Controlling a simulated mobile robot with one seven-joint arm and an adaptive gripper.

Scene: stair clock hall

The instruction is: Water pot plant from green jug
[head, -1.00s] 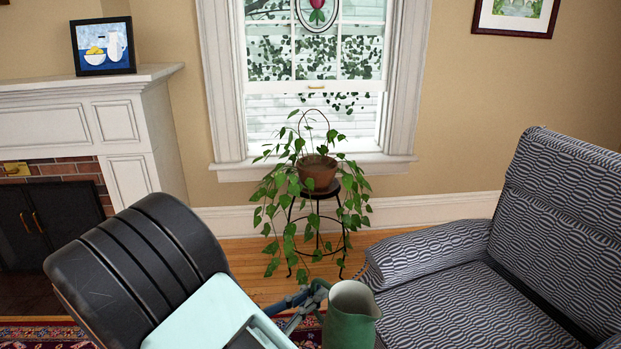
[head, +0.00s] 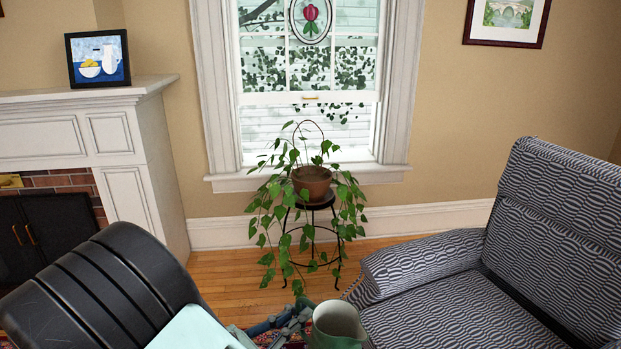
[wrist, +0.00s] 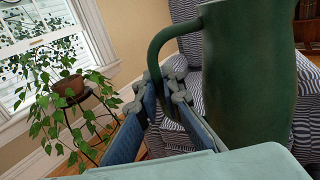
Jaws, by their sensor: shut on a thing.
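The green jug (head: 338,324) is at the bottom of the head view, upright, with its open mouth showing and its lower part cut off. In the wrist view the jug (wrist: 248,80) fills the right side, its handle between my fingers. My gripper (wrist: 172,88) is shut on the handle; it also shows in the head view (head: 285,322) left of the jug. The pot plant (head: 312,182) is a trailing green plant in a terracotta pot on a dark stool, beyond the jug and apart from it. It also shows at the left of the wrist view (wrist: 68,88).
A striped armchair (head: 450,270) stands close on the right of the jug. The stool (head: 322,206) stands before the window. A white fireplace (head: 130,150) is at the left. Bare wooden floor (head: 215,275) lies between fireplace and stool.

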